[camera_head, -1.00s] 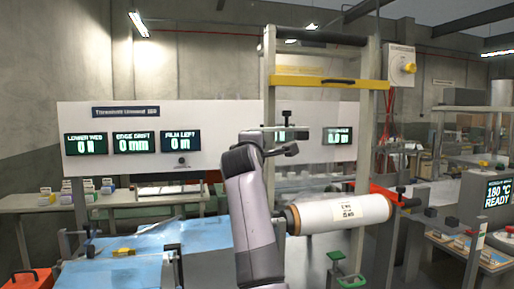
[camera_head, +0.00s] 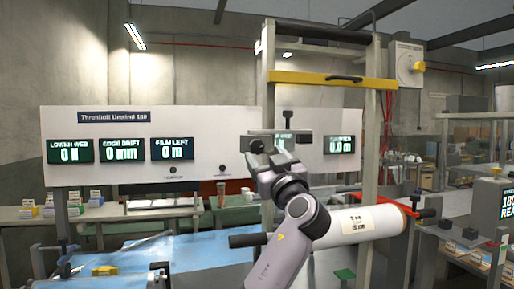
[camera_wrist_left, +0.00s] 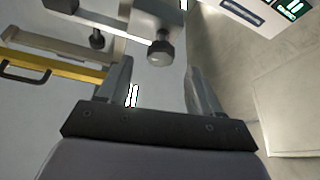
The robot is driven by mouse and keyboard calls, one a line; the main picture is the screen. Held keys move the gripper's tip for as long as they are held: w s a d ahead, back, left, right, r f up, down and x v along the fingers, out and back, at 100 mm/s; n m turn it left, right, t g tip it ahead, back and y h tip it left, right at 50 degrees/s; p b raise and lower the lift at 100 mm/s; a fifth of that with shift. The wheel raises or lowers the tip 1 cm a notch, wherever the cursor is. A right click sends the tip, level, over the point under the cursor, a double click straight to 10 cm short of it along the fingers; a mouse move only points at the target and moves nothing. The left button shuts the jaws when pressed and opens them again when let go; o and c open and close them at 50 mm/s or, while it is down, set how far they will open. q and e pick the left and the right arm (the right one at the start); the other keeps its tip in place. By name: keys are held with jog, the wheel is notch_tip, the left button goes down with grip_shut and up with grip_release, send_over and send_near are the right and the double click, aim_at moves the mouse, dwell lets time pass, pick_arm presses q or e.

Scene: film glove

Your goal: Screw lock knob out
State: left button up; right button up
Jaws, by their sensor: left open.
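A dark round lock knob (camera_head: 257,146) sits at the left end of a grey block (camera_head: 278,134) on the upright frame. In the left wrist view the dark knob (camera_wrist_left: 160,52) hangs at the edge of a light metal bracket (camera_wrist_left: 125,28), just beyond my fingertips. My left gripper (camera_wrist_left: 160,66) is open, its two fingers on either side of the line to the knob, with nothing held. In the head view my left gripper (camera_head: 264,160) is small and partly hidden by my wrist, just below the knob. Contact with the knob cannot be told. My right gripper is not in view.
A white film roll (camera_head: 358,222) on a shaft lies right of my arm. A yellow bar (camera_head: 335,80) crosses the frame above. A white panel with green displays (camera_head: 110,120) stands behind on the left. A blue surface (camera_head: 130,255) lies lower left.

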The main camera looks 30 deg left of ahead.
aim_at(258, 146)
pick_arm(q)
jog(key=p+x, duration=0.2)
jog(key=x, duration=0.3)
jog(key=shift+a+r, duration=0.15)
jog(key=shift+w+a+r, duration=0.15)
jog(key=shift+w+a, duration=0.15)
jog(key=shift+a, duration=0.15)
